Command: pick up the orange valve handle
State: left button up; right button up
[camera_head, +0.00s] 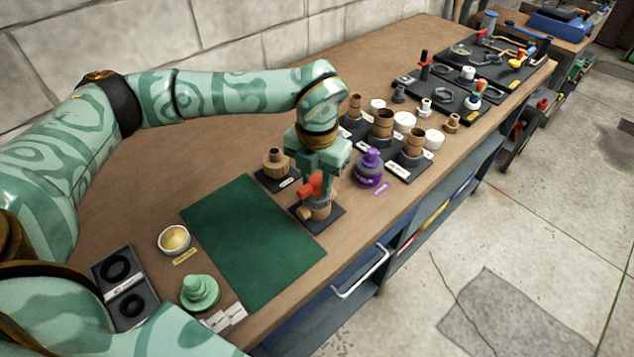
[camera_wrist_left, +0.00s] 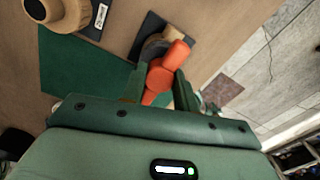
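The orange valve handle (camera_head: 310,186) is at the front part of the bench, above a tan and grey fitting (camera_head: 318,211) on a small black pad. My left gripper (camera_head: 323,183) points down over it, with a finger on each side. In the left wrist view the handle (camera_wrist_left: 160,76) lies between the two green fingers (camera_wrist_left: 160,88), with little or no gap. Whether the fingers press on it I cannot tell. The handle is partly hidden by the gripper in the head view. My right gripper is not in view.
A green mat (camera_head: 245,245) lies left of the fitting. A purple bottle (camera_head: 369,168) stands close on the right, and a wooden knob piece (camera_head: 276,163) behind left. Several brown and white pieces stand farther back. The bench's front edge is near.

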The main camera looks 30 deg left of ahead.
aim_at(317, 179)
pick_arm(q)
jog(key=c, duration=0.3)
jog(key=shift+c, duration=0.2)
jog(key=shift+r, duration=0.5)
notch_tip(317, 179, up, 3)
jog(key=shift+f+p, duration=0.2)
jog(key=shift+p, duration=0.35)
jog(key=d+r+p, duration=0.1)
jog(key=d+r, duration=0.3)
jog(key=d, duration=0.3)
jog(key=s+d+r, duration=0.1)
jog(key=d+r, duration=0.4)
jog(key=d, duration=0.2)
jog(key=shift+r+p, duration=0.25)
jog(key=shift+p, duration=0.1)
